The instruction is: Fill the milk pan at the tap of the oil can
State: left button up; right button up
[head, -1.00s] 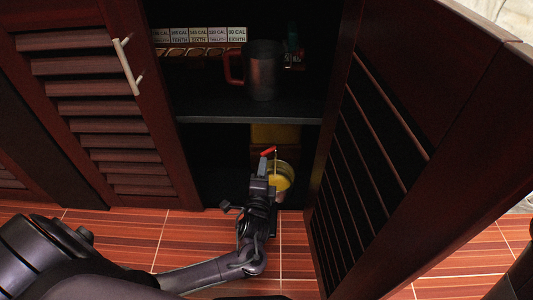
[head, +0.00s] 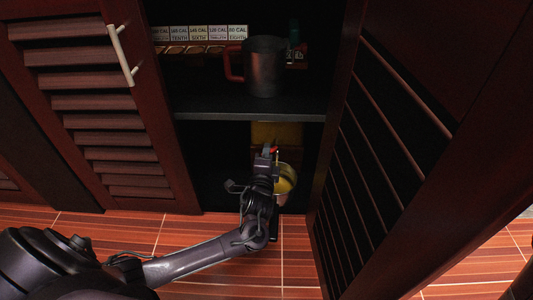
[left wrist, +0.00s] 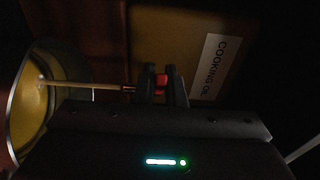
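The oil can (left wrist: 180,40), labelled COOKING OIL, stands in the dark lower cabinet; it also shows in the head view (head: 270,132). Its tap has a red handle (left wrist: 161,82). My left gripper (left wrist: 163,84) has its fingers close together on either side of this handle, and appears shut on it; contact is hard to see. A thin yellow stream (left wrist: 85,85) runs from the tap's spout into the milk pan (left wrist: 18,85). Yellow oil shows inside the pan. In the head view the pan (head: 289,183) is partly hidden behind my left gripper (head: 270,150). My right gripper is out of view.
A dark mug with a red handle (head: 264,68) and a row of calorie-labelled boxes (head: 200,33) stand on the upper shelf (head: 250,105). A louvered door (head: 115,120) stands at the left; an open door (head: 410,150) flanks the right. Tiled floor (head: 180,235) lies in front.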

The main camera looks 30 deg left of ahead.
pick_arm(q)
grip_shut()
jog(key=shift+w+a+m+t+h+p, duration=0.15)
jog(key=shift+w+a+m+h+p, duration=0.15)
jog(key=shift+m+h+p, duration=0.95)
jog(key=shift+w+a+m+t+h+p, duration=0.3)
jog(key=shift+m+h, duration=0.45)
jog(key=shift+h, duration=1.05)
jog(key=shift+w+a+m+t+h+p, duration=0.1)
jog(key=shift+a+m+h+p, duration=0.2)
jog(key=shift+m+h+p, duration=0.95)
jog(key=shift+h+b, duration=0.4)
jog(key=shift+h, duration=0.1)
jog(key=o, duration=0.6)
grip_release()
jog(key=shift+c, duration=0.2)
jog(key=shift+d+f+n, duration=0.1)
jog(key=shift+n, duration=0.15)
